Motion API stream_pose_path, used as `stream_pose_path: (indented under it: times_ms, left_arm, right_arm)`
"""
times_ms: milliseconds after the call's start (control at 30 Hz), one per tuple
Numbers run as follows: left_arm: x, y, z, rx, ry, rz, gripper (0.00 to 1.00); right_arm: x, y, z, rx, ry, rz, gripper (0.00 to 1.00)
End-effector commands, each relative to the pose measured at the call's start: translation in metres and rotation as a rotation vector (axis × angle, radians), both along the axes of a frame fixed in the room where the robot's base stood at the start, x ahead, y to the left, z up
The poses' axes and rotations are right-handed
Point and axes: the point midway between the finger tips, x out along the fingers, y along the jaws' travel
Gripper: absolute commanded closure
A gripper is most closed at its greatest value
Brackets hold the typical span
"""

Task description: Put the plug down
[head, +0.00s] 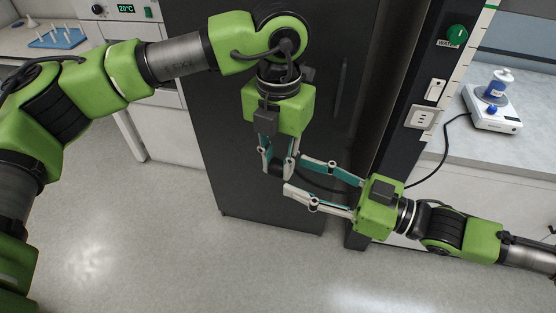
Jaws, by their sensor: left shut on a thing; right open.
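A small black plug (276,168) is held between the fingertips of my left gripper (277,170), which points down in front of the dark cabinet. My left gripper is shut on it. My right gripper (296,174) comes in from the right and is open, with its fingertips close to the plug's right side. I cannot tell if they touch it. A black cable (445,152) runs from the white hotplate stirrer (494,122) down behind my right gripper, and a dark length of it shows between the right fingers.
A white wall socket (424,118) with nothing in it sits below a switch (436,89) on the dark column. A grey worktop (465,145) at the right bears the stirrer with a bottle (497,86). A dark cabinet (215,130) stands behind my grippers; the floor is clear.

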Motion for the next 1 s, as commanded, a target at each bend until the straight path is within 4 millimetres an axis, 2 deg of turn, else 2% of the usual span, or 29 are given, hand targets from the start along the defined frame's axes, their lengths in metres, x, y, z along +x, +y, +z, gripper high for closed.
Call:
stream_pose_path:
  times_ms: [100, 300, 500, 600, 667, 767, 867, 1000]
  left_arm:
    - [0.000, 0.000, 0.000, 0.000, 0.000, 0.000, 1.00]
    - [0.000, 0.000, 0.000, 0.000, 0.000, 0.000, 1.00]
    - [0.000, 0.000, 0.000, 0.000, 0.000, 0.000, 1.00]
    - [0.000, 0.000, 0.000, 0.000, 0.000, 0.000, 1.00]
    - [0.000, 0.000, 0.000, 0.000, 0.000, 0.000, 1.00]
    - [0.000, 0.000, 0.000, 0.000, 0.000, 0.000, 1.00]
    - [0.000, 0.000, 0.000, 0.000, 0.000, 0.000, 1.00]
    - [0.000, 0.000, 0.000, 0.000, 0.000, 0.000, 1.00]
  right_arm:
    - [-0.011, -0.022, -0.001, -0.005, 0.003, -0.002, 0.56]
    - [-0.026, -0.053, -0.002, -0.004, 0.003, -0.002, 0.56]
    - [-0.035, -0.068, -0.001, -0.001, 0.003, 0.000, 0.56]
    - [-0.031, -0.071, -0.005, -0.007, -0.003, -0.005, 0.56]
    - [-0.024, -0.073, -0.013, -0.021, -0.010, -0.016, 0.56]
    - [0.000, -0.076, -0.037, -0.061, -0.033, -0.051, 0.56]
    - [0.034, -0.082, -0.071, -0.117, -0.056, -0.113, 0.56]
    - [0.082, -0.100, -0.130, -0.206, -0.064, -0.236, 0.56]
